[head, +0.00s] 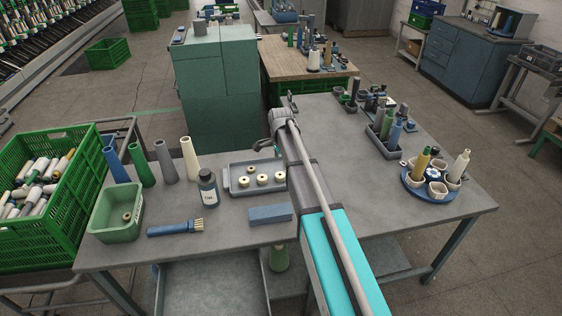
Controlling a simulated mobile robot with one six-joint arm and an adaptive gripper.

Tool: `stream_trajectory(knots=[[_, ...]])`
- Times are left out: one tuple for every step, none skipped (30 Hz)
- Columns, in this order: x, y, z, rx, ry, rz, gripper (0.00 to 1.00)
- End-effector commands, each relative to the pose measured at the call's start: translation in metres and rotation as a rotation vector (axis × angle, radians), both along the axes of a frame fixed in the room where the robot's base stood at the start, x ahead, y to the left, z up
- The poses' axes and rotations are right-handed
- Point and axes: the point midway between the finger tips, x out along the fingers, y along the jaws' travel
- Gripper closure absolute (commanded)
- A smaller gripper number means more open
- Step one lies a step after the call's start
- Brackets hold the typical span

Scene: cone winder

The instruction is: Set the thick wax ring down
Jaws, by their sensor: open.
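Several small cream wax rings (262,179) with dark centres lie in a shallow grey tray (233,188) on the grey table. Another small ring (126,217) lies in the pale green bin (104,227) at the table's left. I cannot tell from this view which ring is the thick one. My gripper (262,147) is open, just above the back edge of the grey tray, beyond the rings. It looks small and dark, and nothing shows between its fingers. My arm hides the table's middle, right of the tray.
A dark bottle (208,188) stands left of the tray, with tall cones (190,158) behind. A brush (175,229) and a blue block (270,213) lie in front. A round blue holder (430,193) and trays of cones stand right. Bare table shows right of my arm.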

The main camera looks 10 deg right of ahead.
Motion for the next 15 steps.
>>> stream_trajectory(knots=[[0.0, 0.0, 0.009, 0.0, 0.0, 0.0, 0.09], [0.0, 0.0, 0.012, 0.0, 0.0, 0.0, 0.09], [0.0, 0.0, 0.015, 0.0, 0.0, 0.0, 0.09], [0.0, 0.0, 0.018, 0.0, 0.0, 0.0, 0.09], [0.0, 0.0, 0.02, 0.0, 0.0, 0.0, 0.09], [0.0, 0.0, 0.024, 0.0, 0.0, 0.0, 0.09], [0.0, 0.0, 0.026, 0.0, 0.0, 0.0, 0.09], [0.0, 0.0, 0.029, 0.0, 0.0, 0.0, 0.09], [0.0, 0.0, 0.032, 0.0, 0.0, 0.0, 0.09], [0.0, 0.0, 0.034, 0.0, 0.0, 0.0, 0.09], [0.0, 0.0, 0.037, 0.0, 0.0, 0.0, 0.09], [0.0, 0.0, 0.039, 0.0, 0.0, 0.0, 0.09], [0.0, 0.0, 0.041, 0.0, 0.0, 0.0, 0.09], [0.0, -0.001, 0.043, 0.0, 0.0, -0.001, 0.09], [0.0, -0.001, 0.045, 0.0, 0.0, -0.001, 0.09]])
